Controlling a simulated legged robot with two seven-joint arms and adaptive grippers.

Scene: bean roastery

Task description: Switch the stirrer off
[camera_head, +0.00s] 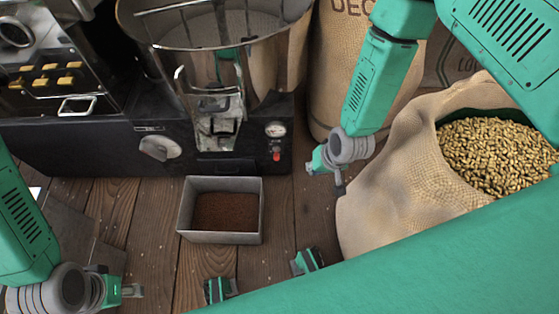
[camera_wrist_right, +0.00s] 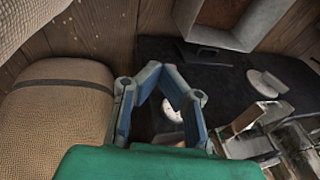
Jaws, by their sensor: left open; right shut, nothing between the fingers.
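The machine with the round metal bin (camera_head: 215,45) stands at the back, its dark base facing me. On its base are a grey round knob (camera_head: 160,148), a white gauge (camera_head: 275,129) and a small red-tipped switch (camera_head: 277,153) below the gauge. No label tells which control is the stirrer's. My right gripper (camera_head: 325,174) is shut and empty, to the right of the switch and apart from it. In the wrist view its fingertips (camera_wrist_right: 173,76) meet in front of the base; the gauge (camera_wrist_right: 172,109) shows between them. My left gripper (camera_head: 125,290) is open and empty, low at the left.
A metal tin (camera_head: 184,209) with brown grounds sits on the plank floor before the machine. An open sack (camera_head: 385,175) of pale beans stands close to my right gripper. A closed sack (camera_head: 335,70) stands behind. Another dark machine (camera_head: 100,60) is at the left.

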